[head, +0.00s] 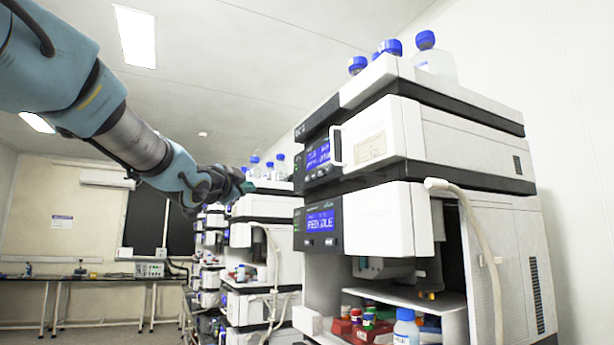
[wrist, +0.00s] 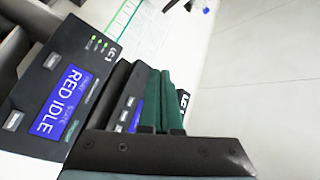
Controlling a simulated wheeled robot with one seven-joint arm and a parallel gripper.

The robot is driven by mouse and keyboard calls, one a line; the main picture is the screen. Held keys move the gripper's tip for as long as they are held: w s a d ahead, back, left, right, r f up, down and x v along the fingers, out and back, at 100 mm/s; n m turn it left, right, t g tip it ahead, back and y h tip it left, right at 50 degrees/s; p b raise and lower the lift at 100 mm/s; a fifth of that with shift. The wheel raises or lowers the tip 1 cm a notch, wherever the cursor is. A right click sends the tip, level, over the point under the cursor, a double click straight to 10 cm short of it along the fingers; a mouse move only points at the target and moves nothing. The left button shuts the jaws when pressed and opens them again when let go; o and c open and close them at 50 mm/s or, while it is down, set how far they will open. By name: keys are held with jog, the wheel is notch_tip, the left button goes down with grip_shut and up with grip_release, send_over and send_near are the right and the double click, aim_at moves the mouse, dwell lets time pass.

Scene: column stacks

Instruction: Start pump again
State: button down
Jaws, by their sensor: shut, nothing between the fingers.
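The near column stack carries an upper module with a blue display (head: 318,155) and a lower module with a blue display (head: 320,220); their text is too small to read surely. In the wrist view a dark control panel (wrist: 35,78), marked LC1, has a blue screen (wrist: 62,104) reading RED IDLE, small green lights and grey buttons. Another panel with a blue screen (wrist: 127,114) is partly hidden behind my fingers. My gripper (head: 247,186) is left of the near stack's panels in the head view. Its green fingers (wrist: 160,88) are shut and empty.
Blue-capped bottles (head: 388,48) stand on the near stack. A shelf below holds vials in a red rack (head: 350,328) and a bottle (head: 405,328). A pale hose (head: 482,235) hangs at its right. More stacks (head: 262,235) stand behind.

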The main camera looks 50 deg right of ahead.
aim_at(308, 179)
jog(key=shift+m+g+h, duration=0.5)
jog(key=shift+m+h, duration=0.2)
jog(key=s+r, duration=0.1)
jog(key=s+d+r, duration=0.1)
jog(key=r, duration=0.1)
jog(key=shift+s+d+r, duration=0.1)
jog(key=shift+s+d, duration=0.2)
jog(key=shift+s, duration=0.1)
jog(key=s+d+b, duration=0.2)
jog(key=s+d, duration=0.1)
jog(key=d, duration=0.5)
jog(key=shift+s+d+b, duration=0.15)
jog(key=shift+d+b, duration=0.05)
jog(key=shift+b, duration=0.1)
dwell(1.1)
jog(key=shift+s+d, duration=0.1)
jog(key=shift+d, duration=0.15)
